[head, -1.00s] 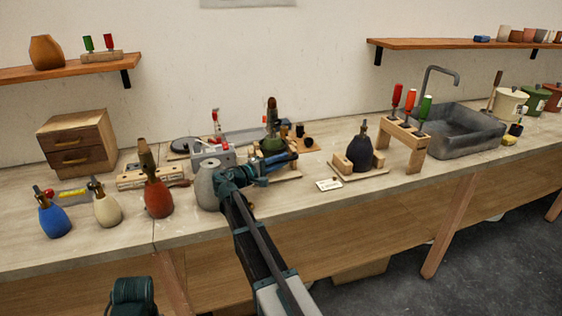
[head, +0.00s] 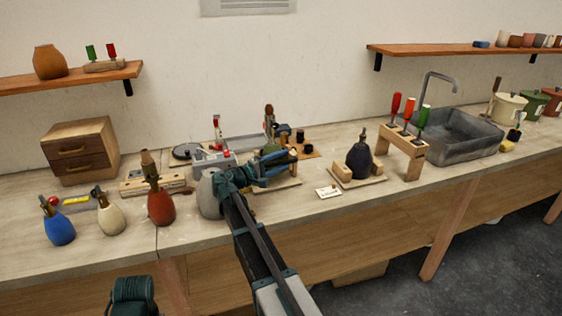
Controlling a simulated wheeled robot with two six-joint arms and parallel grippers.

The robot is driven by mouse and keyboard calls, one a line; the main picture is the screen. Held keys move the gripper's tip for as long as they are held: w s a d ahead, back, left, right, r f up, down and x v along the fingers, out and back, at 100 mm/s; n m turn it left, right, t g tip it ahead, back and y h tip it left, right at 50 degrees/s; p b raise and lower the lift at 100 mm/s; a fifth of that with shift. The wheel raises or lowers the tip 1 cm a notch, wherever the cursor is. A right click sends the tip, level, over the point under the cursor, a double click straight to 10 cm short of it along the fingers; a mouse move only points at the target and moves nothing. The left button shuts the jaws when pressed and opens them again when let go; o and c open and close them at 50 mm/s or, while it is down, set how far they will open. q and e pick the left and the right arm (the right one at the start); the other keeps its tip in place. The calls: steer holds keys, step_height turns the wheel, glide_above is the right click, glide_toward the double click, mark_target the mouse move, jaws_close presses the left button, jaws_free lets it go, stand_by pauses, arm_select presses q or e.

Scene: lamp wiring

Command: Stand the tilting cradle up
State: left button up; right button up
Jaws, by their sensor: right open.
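My right gripper (head: 284,165) reaches in from the bottom over the bench. Its blue fingers are apart, in front of a wooden cradle (head: 285,183) with a flat base and a dark green lamp body (head: 271,149). The gripper and arm hide much of this cradle, so I cannot tell its tilt or whether the fingers touch it. To its right, a dark lamp body (head: 359,161) stands upright between wooden blocks on another base (head: 362,182). A teal part of my left arm shows at the bottom left; its fingers are not visible.
A grey rounded vessel (head: 208,195) stands close to my right wrist. Red (head: 160,206), cream (head: 110,217) and blue (head: 59,226) lamp bodies stand at left. A small card (head: 328,192) and a wooden tool rack (head: 406,143) are at right.

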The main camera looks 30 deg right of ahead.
steer(key=s+a+r+p, duration=0.1)
steer(key=s+a, duration=0.7)
steer(key=s, duration=0.5)
steer(key=shift+a, duration=0.3)
steer(key=shift+r, duration=0.1)
steer(key=shift+c, duration=0.3)
